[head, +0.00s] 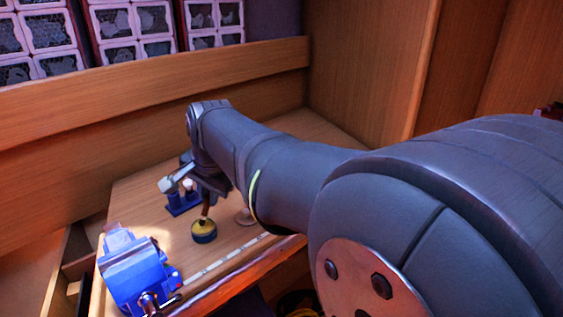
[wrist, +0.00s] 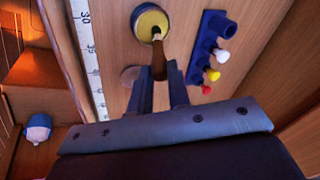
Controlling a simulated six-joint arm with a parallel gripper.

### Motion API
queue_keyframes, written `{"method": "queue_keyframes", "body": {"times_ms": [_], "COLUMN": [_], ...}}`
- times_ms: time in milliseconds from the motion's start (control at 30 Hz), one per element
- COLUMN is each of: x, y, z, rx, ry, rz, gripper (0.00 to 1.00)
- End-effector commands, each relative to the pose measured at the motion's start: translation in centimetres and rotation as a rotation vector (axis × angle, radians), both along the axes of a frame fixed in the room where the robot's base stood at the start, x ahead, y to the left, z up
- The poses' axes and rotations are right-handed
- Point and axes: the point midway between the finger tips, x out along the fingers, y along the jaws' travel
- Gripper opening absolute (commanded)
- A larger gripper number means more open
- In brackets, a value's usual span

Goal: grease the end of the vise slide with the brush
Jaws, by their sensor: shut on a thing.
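My gripper (wrist: 159,85) is shut on the brown handle of the brush (wrist: 158,52) in the wrist view. The brush's lower end is at the round grease tin (wrist: 150,12), over its yellow contents; I cannot tell how deep the bristles sit. In the head view the tin (head: 204,236) is dark with a yellow top, and the brush stands above it, partly hidden by my gripper (head: 208,194). The blue vise (head: 133,272) stands at the bench's front left, apart from the gripper. The end of its slide is not clearly made out.
A blue rack (wrist: 203,50) with white, yellow and red knobs stands beside the tin. A pale round disc (head: 245,217) lies close by. A white ruler strip (head: 222,260) runs along the front edge. A low wooden wall (head: 150,92) closes the back.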

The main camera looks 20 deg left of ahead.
Motion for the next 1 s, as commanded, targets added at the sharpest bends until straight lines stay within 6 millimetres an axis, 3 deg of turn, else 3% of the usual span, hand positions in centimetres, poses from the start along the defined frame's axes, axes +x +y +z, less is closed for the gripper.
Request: {"method": "queue_keyframes", "body": {"times_ms": [1000], "x": [0.01], "y": [0.01], "z": [-0.87], "rx": [0.000], "ry": [0.000], "rz": [0.000], "gripper": [0.00]}}
